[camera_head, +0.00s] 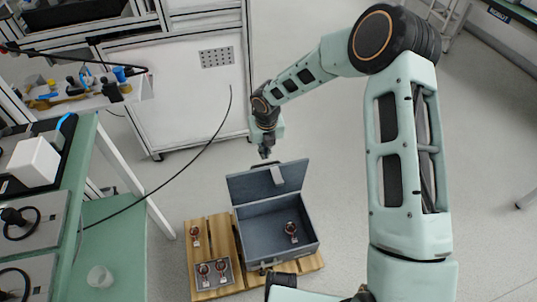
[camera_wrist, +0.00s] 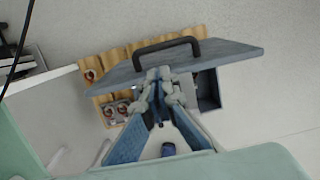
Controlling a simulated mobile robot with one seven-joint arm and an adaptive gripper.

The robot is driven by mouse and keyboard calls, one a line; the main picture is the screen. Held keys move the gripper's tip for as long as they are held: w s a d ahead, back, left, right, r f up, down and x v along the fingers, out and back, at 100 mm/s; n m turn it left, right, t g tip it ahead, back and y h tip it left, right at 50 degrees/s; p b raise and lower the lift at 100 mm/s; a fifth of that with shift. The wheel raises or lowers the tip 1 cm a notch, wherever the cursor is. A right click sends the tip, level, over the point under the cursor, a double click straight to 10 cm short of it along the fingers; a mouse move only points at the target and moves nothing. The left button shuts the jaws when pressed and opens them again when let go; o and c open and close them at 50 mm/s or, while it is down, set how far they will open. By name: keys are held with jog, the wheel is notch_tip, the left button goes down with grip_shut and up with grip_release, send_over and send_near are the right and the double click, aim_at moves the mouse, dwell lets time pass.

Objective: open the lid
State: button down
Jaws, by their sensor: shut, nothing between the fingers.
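The blue-grey box (camera_head: 283,257) stands open on the wooden pallet. Its lid (camera_head: 250,186) is raised at the back edge, tilted up and away from the opening. In the wrist view, the lid (camera_wrist: 225,53) crosses the picture and carries a black handle (camera_wrist: 165,46). My gripper (camera_head: 265,154) is just behind and above the lid's upper edge in the head view. In the wrist view my gripper (camera_wrist: 160,76) has its fingertips together and empty, close to the lid and below the handle. Whether they touch the lid cannot be told.
A copper-coloured stator part (camera_head: 291,231) is inside the box. More sit on the wooden pallet (camera_head: 198,259), some in a small grey tray (camera_head: 213,284). A green workbench (camera_head: 115,250) stands left, a white cabinet (camera_head: 185,105) behind.

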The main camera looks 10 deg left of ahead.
aim_at(264, 164)
jog(key=f, duration=0.2)
jog(key=w+f+b, duration=0.1)
jog(key=f, duration=0.2)
jog(key=f+b, duration=0.1)
jog(key=f, duration=0.2)
jog(key=shift+w+a+f, duration=0.1)
jog(key=shift+w+a, duration=0.05)
jog(key=shift+a, duration=0.1)
jog(key=shift+a, duration=0.2)
